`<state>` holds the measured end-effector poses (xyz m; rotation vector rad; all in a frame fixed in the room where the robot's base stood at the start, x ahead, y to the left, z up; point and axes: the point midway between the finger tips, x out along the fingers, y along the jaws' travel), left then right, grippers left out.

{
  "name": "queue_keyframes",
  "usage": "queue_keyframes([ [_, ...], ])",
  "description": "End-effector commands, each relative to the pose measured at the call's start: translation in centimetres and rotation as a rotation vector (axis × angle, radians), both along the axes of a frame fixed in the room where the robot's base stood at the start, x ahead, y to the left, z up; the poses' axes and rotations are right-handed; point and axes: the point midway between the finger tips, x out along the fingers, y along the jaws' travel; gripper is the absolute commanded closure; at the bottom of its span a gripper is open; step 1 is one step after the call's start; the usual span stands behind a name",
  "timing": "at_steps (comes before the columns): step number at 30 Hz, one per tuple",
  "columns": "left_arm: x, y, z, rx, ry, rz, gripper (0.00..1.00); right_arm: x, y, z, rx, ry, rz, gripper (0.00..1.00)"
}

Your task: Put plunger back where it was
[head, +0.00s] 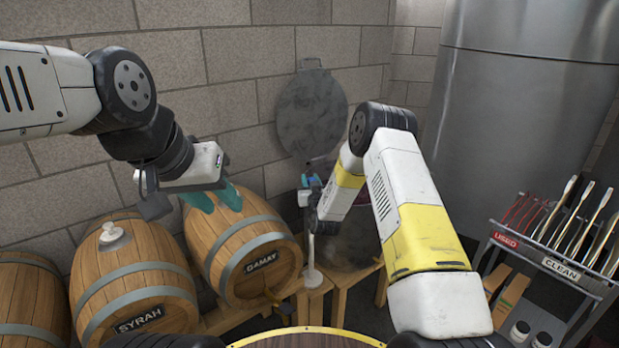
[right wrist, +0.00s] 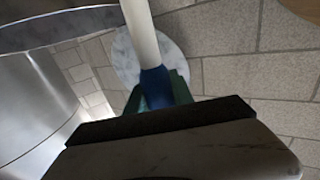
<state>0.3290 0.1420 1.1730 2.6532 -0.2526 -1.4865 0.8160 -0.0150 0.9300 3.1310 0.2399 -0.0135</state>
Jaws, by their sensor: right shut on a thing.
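The plunger (head: 312,262) has a thin white shaft with a white disc at its lower end. It hangs upright beside the Gamay barrel, with its disc over a wooden stand (head: 318,297); I cannot tell whether they touch. My right gripper (head: 310,190) is shut on the plunger's upper part. In the right wrist view, the gripper's green fingers (right wrist: 160,92) close around a blue section of the plunger (right wrist: 143,30). My left gripper (head: 214,197) is open and empty, with teal fingers apart above the Syrah and Gamay barrels.
The Syrah barrel (head: 130,270), with a white bung (head: 112,234), and the Gamay barrel (head: 240,250) lie at left. A steel tank (head: 520,110) stands at right, behind a tool rack (head: 545,262) labelled USED and CLEAN. A grey round plate (head: 311,108) hangs on the wall.

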Motion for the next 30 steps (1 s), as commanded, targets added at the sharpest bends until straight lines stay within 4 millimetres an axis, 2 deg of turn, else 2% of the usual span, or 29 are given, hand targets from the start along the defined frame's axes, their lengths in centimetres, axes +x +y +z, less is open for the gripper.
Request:
queue_keyframes([
  [4, 0.0, 0.0, 0.0, 0.0, 0.0, 0.0, 0.64, 0.0, 0.0, -0.2, 0.0, -0.002, 0.0, 1.0],
  [5, 0.0, 0.0, 0.0, 0.0, 0.0, 0.0, 0.64, 0.0, 0.0, -0.3, 0.0, 0.0, 0.0, 0.66],
  [7, 0.0, 0.0, 0.0, 0.0, 0.0, 0.0, 0.64, 0.0, 0.0, -0.3, 0.0, 0.0, 0.0, 0.52],
  [8, 0.0, 0.0, 0.0, 0.0, 0.0, 0.0, 0.64, 0.0, 0.0, -0.3, 0.0, 0.0, 0.0, 0.5],
  [20, 0.0, 0.0, 0.0, 0.0, 0.0, 0.0, 0.64, -0.4, 0.0, 0.0, 0.0, 0.001, 0.001, 0.5],
  [23, 0.0, 0.0, 0.0, 0.0, 0.0, 0.0, 0.64, -1.9, -0.2, 0.0, 0.0, 0.003, 0.001, 0.5],
  [30, 0.0, 0.0, 0.0, 0.0, 0.0, 0.0, 0.64, -7.0, -1.0, 0.0, -0.001, 0.004, 0.001, 0.5],
])
